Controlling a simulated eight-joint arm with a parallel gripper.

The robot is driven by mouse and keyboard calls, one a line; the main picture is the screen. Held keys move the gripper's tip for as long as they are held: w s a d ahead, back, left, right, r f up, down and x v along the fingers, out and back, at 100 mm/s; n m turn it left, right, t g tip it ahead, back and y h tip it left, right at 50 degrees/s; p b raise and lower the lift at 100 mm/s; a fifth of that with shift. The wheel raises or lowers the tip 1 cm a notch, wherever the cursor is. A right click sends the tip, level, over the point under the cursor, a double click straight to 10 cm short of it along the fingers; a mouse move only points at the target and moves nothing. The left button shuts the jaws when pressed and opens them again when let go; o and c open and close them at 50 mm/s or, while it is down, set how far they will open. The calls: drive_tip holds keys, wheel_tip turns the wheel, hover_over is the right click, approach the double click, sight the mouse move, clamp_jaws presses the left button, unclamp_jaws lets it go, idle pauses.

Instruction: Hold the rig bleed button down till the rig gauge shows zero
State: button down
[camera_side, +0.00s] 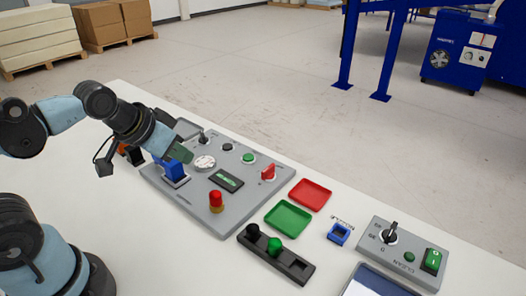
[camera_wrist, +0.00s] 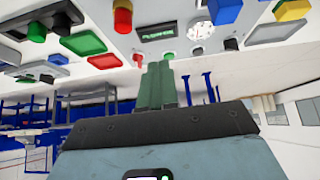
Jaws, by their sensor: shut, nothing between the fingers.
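The grey rig panel (camera_side: 240,200) lies on the white table. It carries a round white gauge dial (camera_side: 204,162), which also shows in the wrist view (camera_wrist: 200,33); its reading is too small to make out. A black round button (camera_side: 227,147) and a green button (camera_side: 248,158) sit to the right of the dial. I cannot tell which button is the bleed button. My gripper (camera_side: 182,155) has its green fingers shut and empty, above the panel's left part, left of the dial. In the wrist view the fingers (camera_wrist: 157,70) point toward the panel. No button press is visible.
The panel also has a blue block (camera_side: 174,170), a display (camera_side: 227,180), a red switch (camera_side: 268,173) and a red-and-yellow button (camera_side: 215,201). Red (camera_side: 310,194) and green (camera_side: 288,217) trays, a black holder (camera_side: 275,256) and a CLEAN box (camera_side: 404,252) stand to the right.

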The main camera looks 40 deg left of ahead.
drive_tip(key=n+t+y, duration=0.2)
drive_tip(key=n, duration=0.9)
hover_over(225, 147)
drive_tip(key=shift+f, duration=0.25)
drive_tip(key=shift+f, duration=0.1)
drive_tip(key=shift+f, duration=4.35)
drive_tip(key=shift+f, duration=0.1)
drive_tip(key=shift+f, duration=0.3)
drive_tip(key=shift+f, duration=0.4)
